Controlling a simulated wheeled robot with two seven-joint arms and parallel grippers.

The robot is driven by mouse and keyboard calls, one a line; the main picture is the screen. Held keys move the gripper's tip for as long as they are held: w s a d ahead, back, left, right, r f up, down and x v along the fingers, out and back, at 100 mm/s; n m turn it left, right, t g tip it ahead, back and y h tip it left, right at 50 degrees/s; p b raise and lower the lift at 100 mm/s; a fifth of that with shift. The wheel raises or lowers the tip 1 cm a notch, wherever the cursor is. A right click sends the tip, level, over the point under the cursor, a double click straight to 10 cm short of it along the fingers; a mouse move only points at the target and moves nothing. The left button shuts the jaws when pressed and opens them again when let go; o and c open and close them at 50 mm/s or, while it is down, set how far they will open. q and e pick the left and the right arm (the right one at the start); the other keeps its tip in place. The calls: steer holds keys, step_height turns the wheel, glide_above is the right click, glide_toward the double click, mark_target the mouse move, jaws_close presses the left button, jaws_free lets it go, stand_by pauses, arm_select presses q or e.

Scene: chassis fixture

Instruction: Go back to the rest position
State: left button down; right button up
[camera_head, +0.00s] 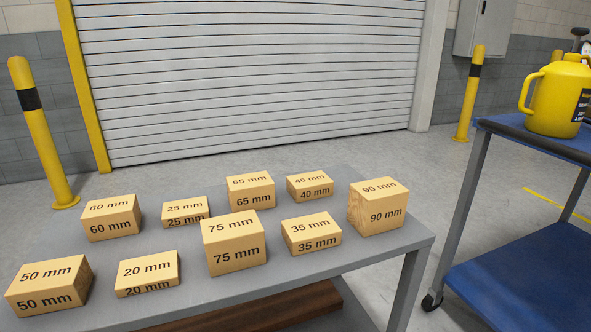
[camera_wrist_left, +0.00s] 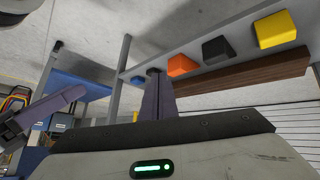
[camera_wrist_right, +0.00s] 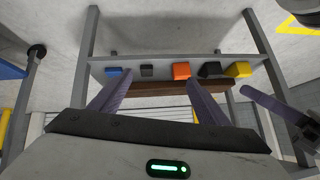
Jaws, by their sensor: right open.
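Neither gripper shows in the head view. In the left wrist view my left gripper (camera_wrist_left: 154,72) has its fingers together as one dark purple column, with nothing seen between them. In the right wrist view my right gripper (camera_wrist_right: 157,75) has its two purple fingers well apart, with nothing between them. A purple finger and part of the other arm show at the left of the left wrist view and at the right of the right wrist view. Both grippers are clear of the blocks seen there.
A grey table (camera_head: 330,268) bears several labelled wooden blocks, such as the 75 mm block (camera_head: 235,243). A blue cart (camera_head: 520,280) with a yellow jug (camera_head: 555,98) stands right. Wrist views show coloured blocks, including orange (camera_wrist_right: 181,71) and yellow (camera_wrist_right: 238,69), on a grey surface.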

arm_select(q)
steer(key=s+a+r+y+p, duration=0.1)
steer(key=s+a+r+p, duration=0.1)
steer(key=r+p, duration=0.9)
steer(key=a+p, duration=0.1)
steer(key=p, duration=0.5)
steer(key=shift+a+r+t, duration=0.15)
steer(key=shift+a+t, duration=0.15)
steer(key=shift+t, duration=0.1)
arm_select(e)
steer(key=s+d+r+h, duration=0.1)
steer(key=s+d+r, duration=0.1)
steer(key=r, duration=0.9)
steer(key=shift+d+r+t, duration=0.15)
steer(key=shift+d+t, duration=0.25)
steer(key=shift+d, duration=0.4)
